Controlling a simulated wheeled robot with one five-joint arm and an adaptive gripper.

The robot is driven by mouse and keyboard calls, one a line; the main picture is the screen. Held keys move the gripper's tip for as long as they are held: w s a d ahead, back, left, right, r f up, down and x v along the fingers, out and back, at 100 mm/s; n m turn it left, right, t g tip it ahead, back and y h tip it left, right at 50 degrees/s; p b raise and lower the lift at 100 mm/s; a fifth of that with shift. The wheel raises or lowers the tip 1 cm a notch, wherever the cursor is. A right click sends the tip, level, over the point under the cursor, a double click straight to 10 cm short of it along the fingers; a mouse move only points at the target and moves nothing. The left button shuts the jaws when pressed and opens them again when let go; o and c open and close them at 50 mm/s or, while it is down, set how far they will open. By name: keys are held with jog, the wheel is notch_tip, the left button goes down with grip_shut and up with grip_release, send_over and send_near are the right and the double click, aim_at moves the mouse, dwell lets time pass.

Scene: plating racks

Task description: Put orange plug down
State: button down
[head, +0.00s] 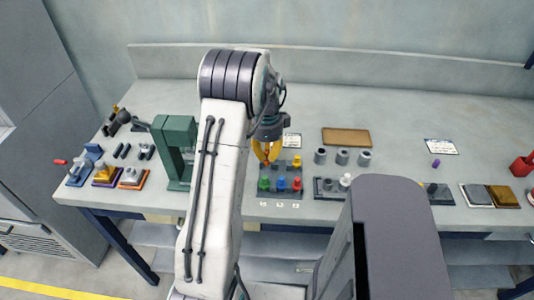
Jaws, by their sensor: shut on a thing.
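My gripper (267,157), with yellow fingers, hangs above the bench just behind the plug rack. It is shut on the orange plug (267,149), which is small and mostly hidden between the fingers. The dark plug rack (281,195) holds a green plug (264,183), a blue plug (281,183) and a red plug (297,184) in its front row. A yellow plug (297,162) stands at the back right of the rack. The gripper partly covers the back left of the rack, and I cannot tell the gap between plug and rack.
Grey cylinders (342,157) and a brown board (346,136) lie to the right. A second dark rack (329,189) stands right of the plug rack. A green press (176,150) stands to the left. A purple plug (436,163) lies farther right. The back of the bench is clear.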

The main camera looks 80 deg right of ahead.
aim_at(267, 152)
jog(key=shift+f, duration=0.25)
jog(key=shift+f+b, duration=0.35)
jog(key=shift+b, duration=0.1)
jog(key=c, duration=1.4)
grip_release()
jog(key=shift+r, duration=0.15)
jog(key=shift+r+p, duration=0.6)
jog(key=shift+r, duration=0.05)
notch_tip(267, 152, up, 11)
jog(key=shift+r, duration=0.2)
